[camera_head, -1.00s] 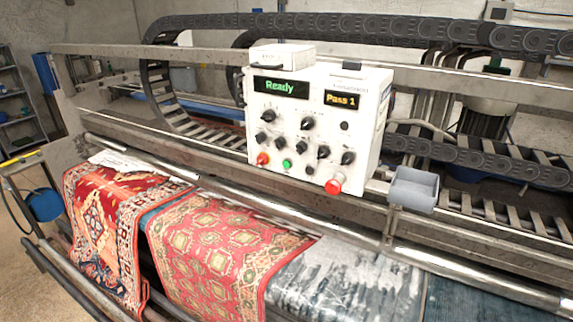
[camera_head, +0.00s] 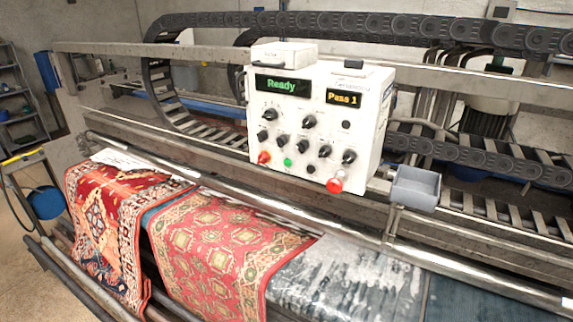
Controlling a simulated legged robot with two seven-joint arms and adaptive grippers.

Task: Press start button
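The white control box (camera_head: 318,115) stands on the machine's front rail, near the middle of the head view. Its left display (camera_head: 281,86) reads "Ready" in green, and its right display (camera_head: 342,98) reads "Pass 1" in orange. A green button (camera_head: 288,162) sits low on its face. A red button (camera_head: 264,157) is to the left of the green one, and a larger red knob-like button (camera_head: 335,185) is at the lower right. Several black knobs (camera_head: 309,121) sit above and between them. Neither of my grippers shows in the view.
Patterned red rugs (camera_head: 215,255) and a grey wet rug (camera_head: 345,280) hang over the front, below a long metal roller (camera_head: 245,202). A grey tray (camera_head: 415,188) is fixed right of the box. A black cable chain (camera_head: 350,24) runs overhead. The space before the box looks clear.

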